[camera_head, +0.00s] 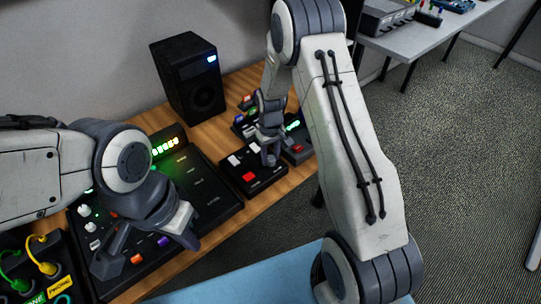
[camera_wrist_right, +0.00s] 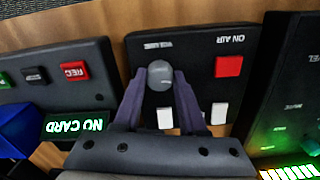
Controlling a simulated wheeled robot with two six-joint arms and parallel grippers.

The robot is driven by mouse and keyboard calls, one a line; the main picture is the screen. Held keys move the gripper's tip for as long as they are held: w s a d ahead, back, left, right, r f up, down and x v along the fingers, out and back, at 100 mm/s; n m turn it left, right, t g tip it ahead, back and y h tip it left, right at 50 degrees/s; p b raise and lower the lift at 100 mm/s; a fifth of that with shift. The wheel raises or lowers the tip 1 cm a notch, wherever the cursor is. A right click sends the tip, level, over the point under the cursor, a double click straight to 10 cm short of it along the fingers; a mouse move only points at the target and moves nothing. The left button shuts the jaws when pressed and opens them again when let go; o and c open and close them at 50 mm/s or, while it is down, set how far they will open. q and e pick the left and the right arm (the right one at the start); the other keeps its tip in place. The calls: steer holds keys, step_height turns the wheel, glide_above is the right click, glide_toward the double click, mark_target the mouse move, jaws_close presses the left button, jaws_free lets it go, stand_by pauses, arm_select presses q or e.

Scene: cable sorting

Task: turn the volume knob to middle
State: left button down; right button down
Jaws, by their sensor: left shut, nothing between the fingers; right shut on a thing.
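The black ON AIR box (camera_wrist_right: 195,85) shows upside down in the right wrist view, with a red button (camera_wrist_right: 229,66) and two white buttons. Its round grey knob (camera_wrist_right: 160,74) sits between the fingertips of my right gripper (camera_wrist_right: 161,82), which is shut on it. In the head view my right gripper (camera_head: 269,155) reaches down onto the same box (camera_head: 262,186) and mostly hides the knob. The knob's pointer and setting cannot be read. My left gripper (camera_head: 108,262) is shut and empty over the mixer at the lower left.
The large black mixer (camera_head: 215,205) has a lit green display. A recorder (camera_wrist_right: 55,75) with a REC button and a NO CARD screen stands beside the ON AIR box. A black speaker (camera_head: 190,80) stands behind. The wooden desk's front edge runs close by.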

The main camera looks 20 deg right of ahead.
steer(key=m, duration=0.4)
steer(key=shift+m, duration=0.3)
steer(key=m, duration=0.3)
steer(key=shift+m+p, duration=0.4)
steer(key=m, duration=0.3)
steer(key=shift+m, duration=2.1)
steer(key=shift+a, duration=0.1)
steer(key=shift+c, duration=2.3)
jaws_free()
steer(key=shift+r, duration=0.15)
